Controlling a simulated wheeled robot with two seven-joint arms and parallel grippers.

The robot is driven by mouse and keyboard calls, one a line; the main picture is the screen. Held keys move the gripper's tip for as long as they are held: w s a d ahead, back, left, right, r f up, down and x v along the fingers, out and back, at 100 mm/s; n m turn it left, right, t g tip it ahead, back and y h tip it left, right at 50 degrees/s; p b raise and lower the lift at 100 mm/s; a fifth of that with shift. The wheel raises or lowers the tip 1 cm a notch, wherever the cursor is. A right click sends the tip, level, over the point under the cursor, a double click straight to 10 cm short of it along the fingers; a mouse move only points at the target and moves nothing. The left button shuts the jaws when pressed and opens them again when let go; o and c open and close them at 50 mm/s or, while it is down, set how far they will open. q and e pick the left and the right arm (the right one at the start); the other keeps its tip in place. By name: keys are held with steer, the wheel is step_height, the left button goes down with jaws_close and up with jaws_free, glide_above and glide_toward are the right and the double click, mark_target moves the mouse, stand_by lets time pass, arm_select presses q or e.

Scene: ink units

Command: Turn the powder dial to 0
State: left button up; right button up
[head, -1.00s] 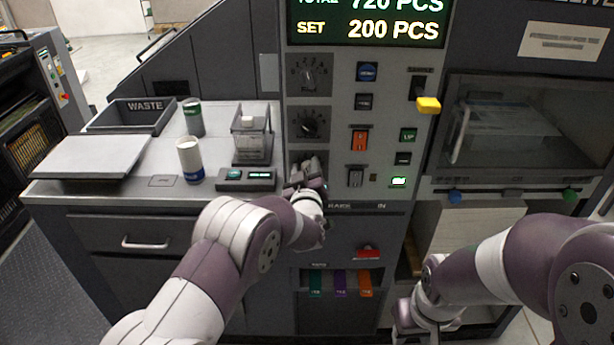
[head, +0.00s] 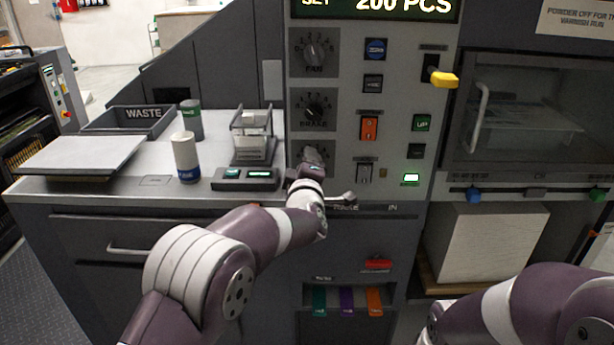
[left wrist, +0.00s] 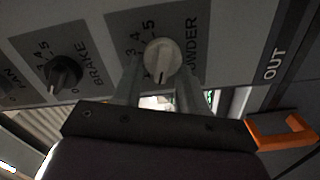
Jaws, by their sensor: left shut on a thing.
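The powder dial (left wrist: 160,58) is a pale round knob on a dark plate with numbers around it, marked POWDER in the left wrist view. My left gripper (left wrist: 157,88) is shut on it, one finger on each side of the knob. I cannot read its exact setting. In the head view my left gripper (head: 311,160) is at the lowest dial of the column and hides most of it. My right gripper is out of view; only part of its arm shows at the bottom right of the head view.
The brake dial (head: 314,109) and fan dial (head: 314,54) sit above on the same panel. An orange switch (head: 369,128) and a yellow-handled lever (head: 443,78) are to the right. White and green canisters (head: 185,158) stand on the left counter.

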arm_select(q)
steer(key=shift+f+n+b, duration=0.15)
steer(key=shift+n+b, duration=0.3)
steer(key=shift+n, duration=0.05)
steer(key=o, duration=1.1)
steer(key=shift+c, duration=0.2)
steer(key=s, duration=1.2)
steer(key=shift+s+b, duration=0.35)
steer(key=shift+b, duration=0.05)
